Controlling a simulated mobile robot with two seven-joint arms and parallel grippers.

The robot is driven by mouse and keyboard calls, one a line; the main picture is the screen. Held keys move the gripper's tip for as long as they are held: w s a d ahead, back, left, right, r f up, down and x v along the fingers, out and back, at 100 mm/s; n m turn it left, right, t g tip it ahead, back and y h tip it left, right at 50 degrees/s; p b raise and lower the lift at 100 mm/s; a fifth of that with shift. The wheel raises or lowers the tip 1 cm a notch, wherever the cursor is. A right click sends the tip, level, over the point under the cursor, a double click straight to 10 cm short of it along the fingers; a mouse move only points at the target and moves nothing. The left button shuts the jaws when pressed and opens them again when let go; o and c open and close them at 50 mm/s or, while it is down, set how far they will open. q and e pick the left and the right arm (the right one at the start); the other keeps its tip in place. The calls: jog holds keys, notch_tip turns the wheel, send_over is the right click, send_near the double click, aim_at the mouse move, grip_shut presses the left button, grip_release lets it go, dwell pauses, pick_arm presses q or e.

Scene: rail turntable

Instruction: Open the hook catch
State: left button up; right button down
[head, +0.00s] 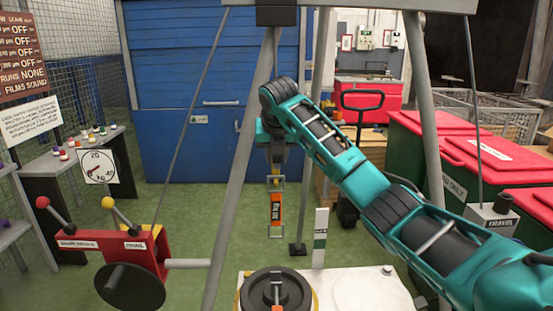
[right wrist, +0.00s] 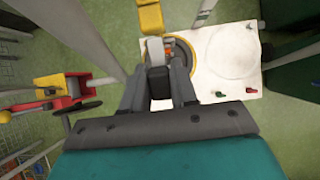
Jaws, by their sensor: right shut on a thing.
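My right gripper (head: 273,150) is high in the middle of the head view, under the frame's top beam. In the right wrist view its dark fingers (right wrist: 160,85) are shut on a pale grey piece (right wrist: 156,50) with a dark block below it. Which part of the hook catch this is, I cannot tell. Below the gripper hangs an orange and black piece (head: 276,210) with a grey shackle and yellow part (head: 275,184) above it. A yellow block (right wrist: 150,18) shows just beyond the fingertips in the wrist view. My left gripper is not in view.
Below stands a black round weight (head: 275,292) with an upright handle, on a white plate (head: 375,285). Grey frame legs (head: 232,170) stand on both sides. A red winch (head: 130,255) with levers is at left. Red-lidded green bins (head: 425,140) are at right.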

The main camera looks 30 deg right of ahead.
jog(key=shift+w+d+r+g+y, duration=0.1)
jog(key=shift+r+g+y, duration=0.3)
jog(key=shift+g, duration=0.25)
jog(key=shift+w+r+g+y, duration=0.1)
jog(key=shift+r+g+y, duration=0.25)
jog(key=shift+g, duration=0.3)
jog(key=c, duration=1)
grip_release()
jog(key=shift+o, duration=0.2)
jog(key=v, duration=1.3)
jog(key=shift+w+d, duration=0.15)
jog(key=shift+w, duration=0.05)
jog(key=shift+f, duration=0.1)
